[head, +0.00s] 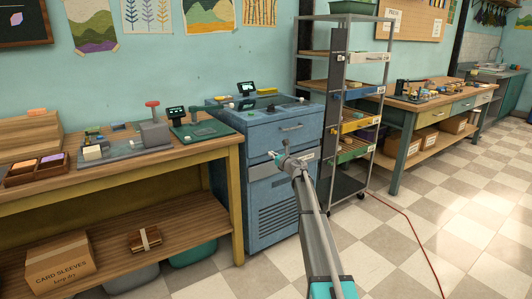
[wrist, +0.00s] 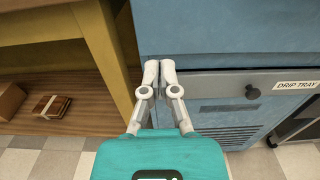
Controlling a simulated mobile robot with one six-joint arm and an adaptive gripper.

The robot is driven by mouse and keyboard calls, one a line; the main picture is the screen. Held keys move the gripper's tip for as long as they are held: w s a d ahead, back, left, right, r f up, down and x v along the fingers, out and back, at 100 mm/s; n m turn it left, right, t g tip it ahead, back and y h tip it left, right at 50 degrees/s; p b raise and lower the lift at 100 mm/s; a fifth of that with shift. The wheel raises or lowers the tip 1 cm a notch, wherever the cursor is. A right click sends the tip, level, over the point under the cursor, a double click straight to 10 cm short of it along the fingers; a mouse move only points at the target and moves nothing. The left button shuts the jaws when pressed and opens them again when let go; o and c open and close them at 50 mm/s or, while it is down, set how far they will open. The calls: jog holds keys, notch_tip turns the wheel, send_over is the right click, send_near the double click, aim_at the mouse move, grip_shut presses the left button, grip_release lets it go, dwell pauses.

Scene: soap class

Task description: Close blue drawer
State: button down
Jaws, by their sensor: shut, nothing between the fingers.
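A blue-fronted drawer (head: 365,93) sits in the grey rack, between a white one above and a yellow one below. How far it stands out is hard to tell. My gripper (head: 275,156) is shut and empty in front of the cabinet, left of the rack and apart from the rack's blue drawer. In the wrist view, its fingertips (wrist: 159,68) are together by the left end of the grey drip tray front (wrist: 215,86); contact is unclear.
The drip tray has a dark knob (wrist: 252,93) and a label. A wooden workbench (head: 100,180) stands left of the cabinet. The grey rack (head: 343,110) stands on its right, and another workbench (head: 430,112) lies beyond. A red cable (head: 410,225) crosses the otherwise open checkered floor.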

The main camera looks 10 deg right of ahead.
jog(key=shift+v, duration=0.9)
jog(key=s+f+m+g+h, duration=0.2)
jog(key=s+f+m+h, duration=0.15)
jog(key=s+m, duration=0.6)
jog(key=s+f+m+g+h, duration=0.3)
jog(key=s+m+h, duration=0.2)
jog(key=s+m, duration=0.45)
jog(key=s+f+m+g+h, duration=0.2)
jog(key=s+f+m+h, duration=0.15)
jog(key=s+m, duration=0.6)
jog(key=s+a+f+m+g+y, duration=0.25)
jog(key=s+a+m, duration=0.2)
jog(key=s, duration=0.35)
jog(key=s+a+f+m+g+y, duration=0.1)
jog(key=s+a+f+m+g, duration=0.3)
jog(key=s, duration=0.4)
jog(key=s+a+f+m+g+y, duration=0.2)
jog(key=s+a+m+g, duration=0.1)
jog(key=s+a, duration=0.4)
notch_tip(320, 180, up, 31)
jog(key=s+p, duration=0.2)
jog(key=p, duration=2.8)
jog(key=shift+d+p, duration=0.4)
jog(key=shift+d, duration=0.05)
